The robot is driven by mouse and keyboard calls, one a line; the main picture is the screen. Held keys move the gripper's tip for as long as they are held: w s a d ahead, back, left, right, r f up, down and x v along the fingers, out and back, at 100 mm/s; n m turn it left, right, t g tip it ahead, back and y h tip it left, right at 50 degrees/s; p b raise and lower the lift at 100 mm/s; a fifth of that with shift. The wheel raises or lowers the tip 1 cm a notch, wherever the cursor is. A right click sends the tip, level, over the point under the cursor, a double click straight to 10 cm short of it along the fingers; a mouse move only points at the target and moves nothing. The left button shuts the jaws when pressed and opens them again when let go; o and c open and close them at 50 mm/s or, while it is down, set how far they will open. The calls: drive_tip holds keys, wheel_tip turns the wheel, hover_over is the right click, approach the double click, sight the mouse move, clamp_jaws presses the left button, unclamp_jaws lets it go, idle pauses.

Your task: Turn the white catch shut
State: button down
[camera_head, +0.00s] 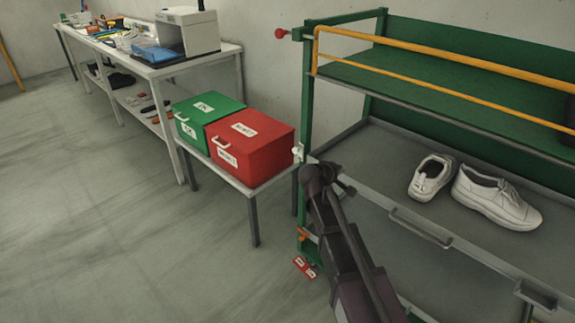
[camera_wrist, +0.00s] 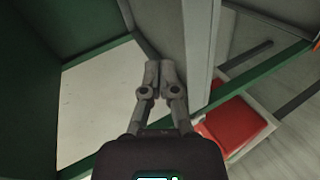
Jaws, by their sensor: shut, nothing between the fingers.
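A small white catch (camera_head: 298,152) sits on the green upright at the left front of the rack, beside the grey shelf's corner. It is tiny in the head view, and I cannot tell which way it is turned. My gripper (camera_wrist: 160,72) is shut and empty in the wrist view, its fingertips together near a grey panel edge. In the head view the end of my arm is just below and right of the catch, and the fingers cannot be made out. I cannot make out the catch in the wrist view.
The green rack (camera_head: 308,90) has a yellow rail (camera_head: 430,62) and a grey shelf with white shoes (camera_head: 495,200). Left of it, a green box (camera_head: 190,128) and a red box (camera_head: 265,160) stand on a low table. Floor at left is clear.

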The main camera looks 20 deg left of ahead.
drive_tip(key=s+a+f+n+t+y+b, duration=0.2)
drive_tip(key=a+n+t+y+b, duration=0.3)
drive_tip(key=a, duration=1.9)
drive_tip(key=n+b, duration=0.2)
drive_tip(key=n, duration=0.1)
drive_tip(key=shift+s+f+y, duration=0.15)
drive_tip(key=shift+s+y, duration=0.05)
drive_tip(key=shift+y, duration=0.1)
drive_tip(key=shift+w, duration=0.1)
drive_tip(key=w+a+b, duration=0.1)
drive_tip(key=w, duration=0.9)
drive_tip(key=shift+s+d+p, duration=0.1)
drive_tip(key=shift+s+d, duration=0.1)
drive_tip(key=shift+d, duration=0.45)
drive_tip(key=shift+s+d+p, duration=0.1)
drive_tip(key=shift+s+d, duration=0.1)
drive_tip(key=shift+d, duration=0.5)
drive_tip(key=shift+s+d+p, duration=0.1)
drive_tip(key=shift+s+d, duration=0.1)
drive_tip(key=shift+d, duration=0.45)
drive_tip(key=shift+a+f, duration=0.1)
